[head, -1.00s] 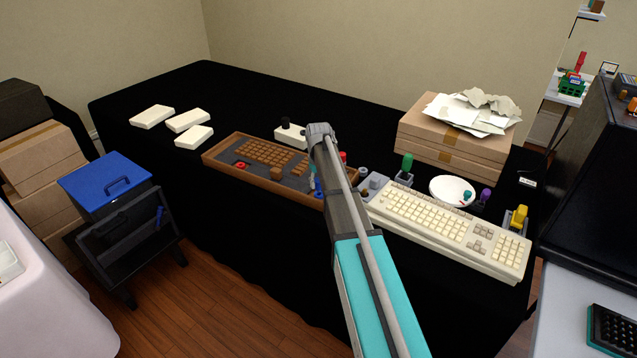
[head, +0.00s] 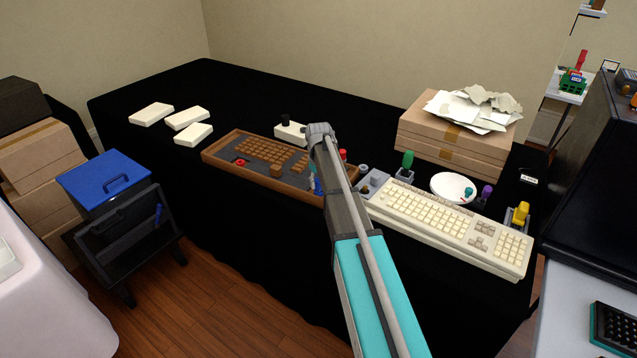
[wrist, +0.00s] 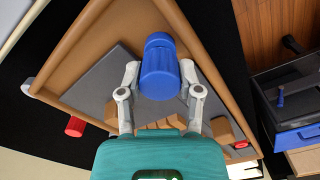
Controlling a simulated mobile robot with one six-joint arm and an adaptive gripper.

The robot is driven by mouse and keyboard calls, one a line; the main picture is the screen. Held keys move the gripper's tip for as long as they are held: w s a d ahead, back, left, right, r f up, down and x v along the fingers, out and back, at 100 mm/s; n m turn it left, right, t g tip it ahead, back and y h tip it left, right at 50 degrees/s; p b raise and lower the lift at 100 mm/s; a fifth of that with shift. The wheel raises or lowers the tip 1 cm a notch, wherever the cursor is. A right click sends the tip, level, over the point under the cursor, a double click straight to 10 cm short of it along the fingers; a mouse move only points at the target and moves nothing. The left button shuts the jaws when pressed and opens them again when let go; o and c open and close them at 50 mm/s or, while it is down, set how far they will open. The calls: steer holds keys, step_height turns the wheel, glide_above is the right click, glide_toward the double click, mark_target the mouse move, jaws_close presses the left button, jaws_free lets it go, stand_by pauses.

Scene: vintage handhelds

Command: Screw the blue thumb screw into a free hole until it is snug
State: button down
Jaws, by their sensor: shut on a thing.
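The blue thumb screw (wrist: 160,75) is between the fingertips of my gripper (wrist: 160,78) in the wrist view. My gripper is shut on it, over one end of the brown tray-like case (wrist: 88,38). In the head view, a small patch of blue (head: 318,186) shows beside my arm at the right end of the same case (head: 225,165). My arm hides most of the fingers there. The screw's lower end and any hole under it are hidden, so I cannot tell whether it sits in one.
Brown keycaps and a red knob (head: 241,162) lie in the case. Another red knob (wrist: 75,127) is outside its edge. A cream keyboard (head: 430,217), a green knob (head: 407,159) and a white bowl (head: 453,187) are to the right.

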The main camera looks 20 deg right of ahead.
steer(key=shift+f+b, duration=0.35)
stand_by(0.3)
steer(key=c, duration=0.9)
jaws_free()
jaws_close()
steer(key=m, duration=0.7)
steer(key=o, duration=0.5)
jaws_free()
steer(key=shift+o, duration=0.2)
steer(key=n, duration=0.5)
steer(key=shift+n, duration=0.3)
steer(key=n, duration=0.6)
